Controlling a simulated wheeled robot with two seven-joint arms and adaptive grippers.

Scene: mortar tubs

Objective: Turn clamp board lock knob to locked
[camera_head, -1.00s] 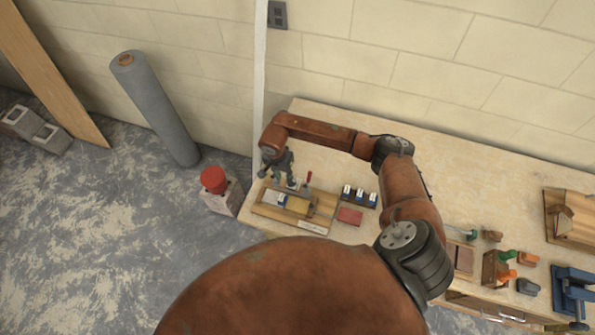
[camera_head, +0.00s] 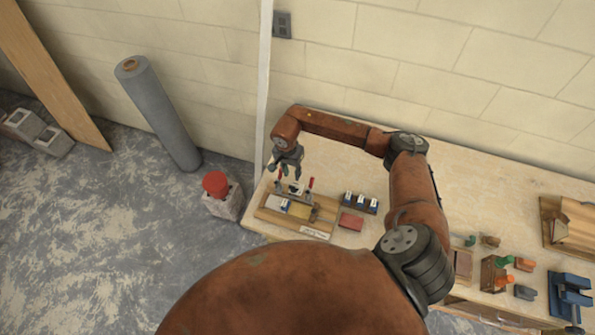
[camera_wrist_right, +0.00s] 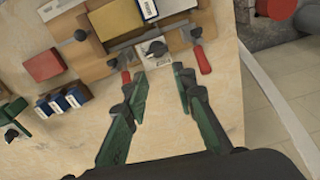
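The wooden clamp board (camera_head: 268,216) lies on the workbench, with a yellow block (camera_head: 299,210) and two red-handled clamps on it. In the right wrist view, a small dark knob (camera_wrist_right: 156,47) sits on a white plate at the board's near edge, between the red handles (camera_wrist_right: 201,60) and (camera_wrist_right: 126,83). Which way the knob is turned is too small to tell. My right gripper (camera_head: 285,172) is above the board's back edge. In the wrist view its green-padded fingers (camera_wrist_right: 161,80) are apart and empty, with the knob beyond the tips. My left gripper is out of view.
A red block (camera_wrist_right: 44,65) and a rack of several blue-and-white pieces (camera_head: 360,202) stand right of the board. Tools and a blue vise (camera_head: 570,292) are farther right. The bench's back strip is clear.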

